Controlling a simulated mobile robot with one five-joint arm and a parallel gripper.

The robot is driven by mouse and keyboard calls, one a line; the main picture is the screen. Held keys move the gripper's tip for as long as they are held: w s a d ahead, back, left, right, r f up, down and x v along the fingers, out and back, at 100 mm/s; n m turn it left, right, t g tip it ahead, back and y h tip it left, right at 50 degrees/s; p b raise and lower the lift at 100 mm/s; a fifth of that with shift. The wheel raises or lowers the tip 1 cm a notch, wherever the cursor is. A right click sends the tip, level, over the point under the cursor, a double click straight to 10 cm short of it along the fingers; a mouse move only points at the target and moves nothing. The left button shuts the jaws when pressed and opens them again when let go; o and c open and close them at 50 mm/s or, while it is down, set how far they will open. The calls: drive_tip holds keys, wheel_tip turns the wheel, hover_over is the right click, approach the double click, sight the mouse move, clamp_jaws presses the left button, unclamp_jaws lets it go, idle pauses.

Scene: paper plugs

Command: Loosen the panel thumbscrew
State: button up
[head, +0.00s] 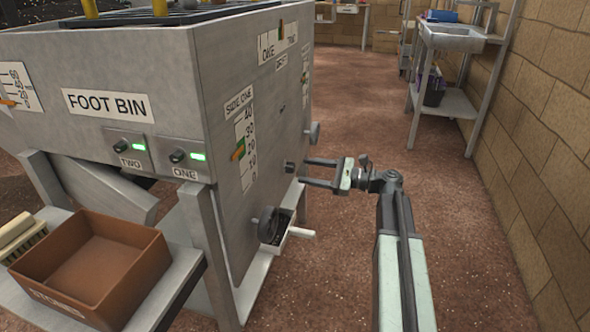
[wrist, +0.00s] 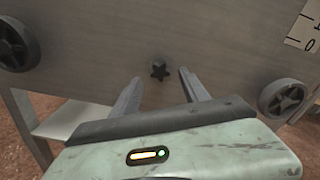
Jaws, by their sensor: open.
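The panel thumbscrew (wrist: 158,71) is a small dark star-shaped knob on the grey side panel (wrist: 215,40). It also shows in the head view (head: 290,167) on the bin's right side. My gripper (head: 304,171) is open in front of the panel. In the wrist view, my gripper's fingers (wrist: 160,77) point at the panel, one to each side of the thumbscrew in the picture, with nothing between them. The fingertips look close to the thumbscrew but a little short of it. I cannot tell the exact gap.
Two dark handwheels flank the thumbscrew, one at the left (wrist: 17,43) and one at the right (wrist: 284,97). A brown box (head: 90,265) stands on the near shelf. Open floor (head: 335,265) lies right of the bin.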

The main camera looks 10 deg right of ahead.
sight(294, 169)
drive_tip(key=m, duration=0.5)
drive_tip(key=shift+x, duration=2.1)
clamp_jaws()
